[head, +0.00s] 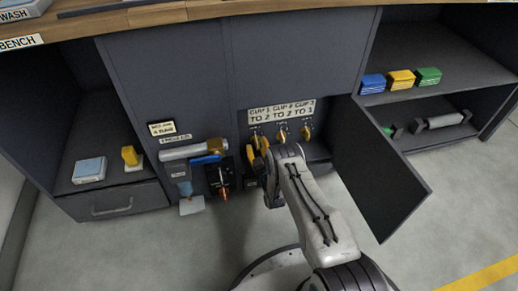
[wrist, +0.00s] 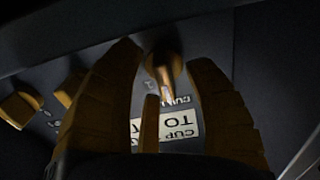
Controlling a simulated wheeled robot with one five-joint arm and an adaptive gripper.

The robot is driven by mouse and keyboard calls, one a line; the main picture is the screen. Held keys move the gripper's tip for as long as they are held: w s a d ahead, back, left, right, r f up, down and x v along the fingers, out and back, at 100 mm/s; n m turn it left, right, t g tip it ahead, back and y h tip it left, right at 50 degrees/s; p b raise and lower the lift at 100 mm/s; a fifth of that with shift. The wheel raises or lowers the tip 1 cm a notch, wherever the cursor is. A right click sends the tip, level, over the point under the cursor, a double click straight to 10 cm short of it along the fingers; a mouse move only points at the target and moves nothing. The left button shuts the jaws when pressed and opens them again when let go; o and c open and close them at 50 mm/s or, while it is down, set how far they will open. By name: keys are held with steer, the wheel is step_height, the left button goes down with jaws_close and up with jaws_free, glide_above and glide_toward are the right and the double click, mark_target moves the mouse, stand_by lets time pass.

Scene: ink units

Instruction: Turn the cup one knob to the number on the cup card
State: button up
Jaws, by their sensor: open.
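The cup one knob (head: 255,142) is the leftmost yellow knob, partly hidden by my gripper (head: 268,158). In the wrist view, the picture is upside down. My gripper (wrist: 165,58) is open there, its fingers on either side of the cup one knob (wrist: 163,66). I cannot tell whether they touch it. The card (wrist: 175,128) is partly covered. The knob's number setting is not readable.
The other knobs, the middle one (head: 282,136) and the right one (head: 306,134), sit close by. An open cabinet door (head: 382,168) stands right of my arm. A red-handled lever panel (head: 222,180) and a blue-handled pipe (head: 196,152) are on the left.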

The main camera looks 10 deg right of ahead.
steer(key=shift+c, duration=0.2)
jaws_close()
stand_by(0.4)
